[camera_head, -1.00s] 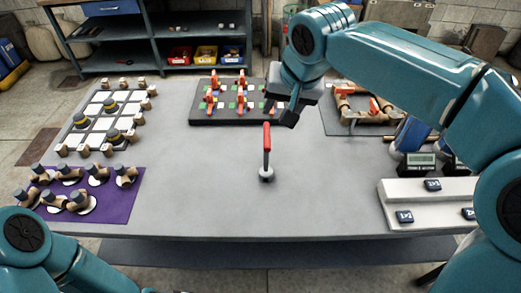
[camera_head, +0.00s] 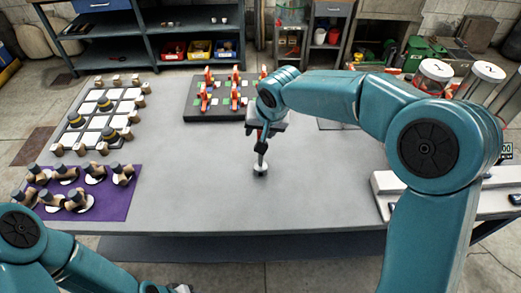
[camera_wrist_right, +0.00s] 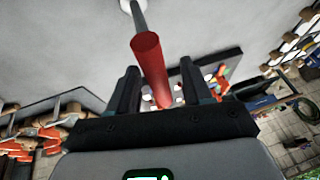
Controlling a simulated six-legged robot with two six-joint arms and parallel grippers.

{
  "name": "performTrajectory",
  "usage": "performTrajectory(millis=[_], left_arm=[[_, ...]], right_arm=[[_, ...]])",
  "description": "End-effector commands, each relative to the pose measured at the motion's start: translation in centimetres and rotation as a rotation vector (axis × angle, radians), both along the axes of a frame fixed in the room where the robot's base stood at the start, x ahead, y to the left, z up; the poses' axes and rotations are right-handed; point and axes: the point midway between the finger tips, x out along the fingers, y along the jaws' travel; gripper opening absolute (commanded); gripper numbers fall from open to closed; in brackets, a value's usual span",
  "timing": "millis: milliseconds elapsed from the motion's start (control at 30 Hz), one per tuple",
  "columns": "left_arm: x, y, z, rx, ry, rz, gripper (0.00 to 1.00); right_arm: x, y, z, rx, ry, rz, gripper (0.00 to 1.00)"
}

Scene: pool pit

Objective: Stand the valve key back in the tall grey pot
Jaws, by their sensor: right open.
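The valve key (camera_head: 261,157) has a red grip and a thin grey shaft. It stands upright on the table, its lower end at a small pale grey round base (camera_head: 260,169). My right gripper (camera_head: 262,143) is over the key from above and hides most of the red grip. In the right wrist view the red grip (camera_wrist_right: 150,65) lies between the two open fingers (camera_wrist_right: 159,84), with a gap on each side. I cannot make out a separate tall grey pot.
A dark board with orange clamps (camera_head: 218,105) stands just behind the key. A white grid board (camera_head: 100,117) and a purple mat (camera_head: 118,205) lie left. A pale tray (camera_head: 383,190) is at the right, partly behind my arm. The table's front middle is clear.

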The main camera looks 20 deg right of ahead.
Motion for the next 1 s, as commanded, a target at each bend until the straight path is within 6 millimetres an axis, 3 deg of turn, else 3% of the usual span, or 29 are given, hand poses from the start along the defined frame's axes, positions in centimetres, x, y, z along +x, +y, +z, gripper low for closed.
performTrajectory(millis=[100,333,367,500,833,1000], left_arm=[[0.0,0.0,0.2,0.0,0.0,0.0,0.48],[0.0,0.0,0.2,0.0,0.0,0.0,0.48],[0.0,0.0,0.2,0.0,0.0,0.0,0.48],[0.0,0.0,0.2,0.0,0.0,0.0,0.48],[0.0,0.0,0.2,0.0,0.0,0.0,0.48],[0.0,0.0,0.1,0.0,0.0,0.0,0.48]], right_arm=[[0.6,0.0,-1.0,-0.001,0.0,0.0,0.49],[0.7,0.0,-1.2,-0.001,-0.002,0.0,0.49],[0.7,0.0,-1.2,-0.001,-0.002,0.0,0.43],[0.6,0.0,-1.2,-0.001,-0.002,0.0,0.0],[0.7,0.0,-0.9,0.0,-0.003,0.0,0.0],[0.7,0.1,0.5,0.0,-0.005,0.0,0.0]])
